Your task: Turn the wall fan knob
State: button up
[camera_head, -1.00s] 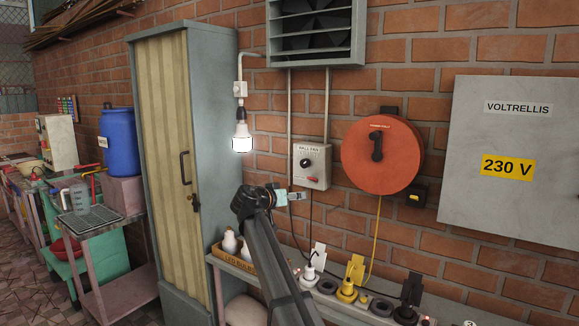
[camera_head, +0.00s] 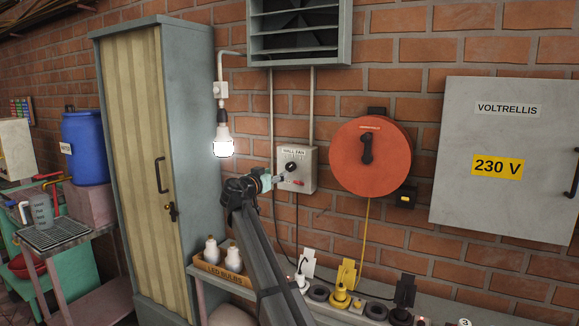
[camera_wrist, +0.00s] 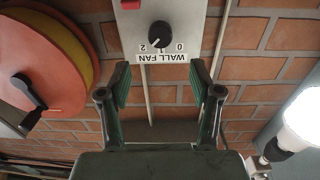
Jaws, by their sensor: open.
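The wall fan control box (camera_head: 297,169) is a light grey box on the brick wall, labelled "WALL FAN". Its round black knob (camera_head: 291,166) sits on the front face. In the wrist view the box appears upside down, with the knob (camera_wrist: 160,34) between the marks 0, 1 and 2. My gripper (camera_head: 280,178) is just left of and in front of the box. In the wrist view its two fingers (camera_wrist: 161,80) are spread apart with nothing between them. The knob lies ahead of the fingertips, roughly centred between them and apart from them.
A red switch (camera_head: 299,182) is on the box below the knob. A red-orange reel (camera_head: 371,157) hangs to the right. A lit bulb (camera_head: 223,141) hangs to the left beside the cabinet (camera_head: 192,110). A shelf below holds a box of bulbs (camera_head: 221,274) and several plugs.

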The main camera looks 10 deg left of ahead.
aim_at(289, 167)
jog(key=p+x, duration=0.2)
jog(key=x, duration=0.8)
jog(key=shift+w+d, duration=0.1)
jog(key=shift+w, duration=0.25)
jog(key=c, duration=1.1)
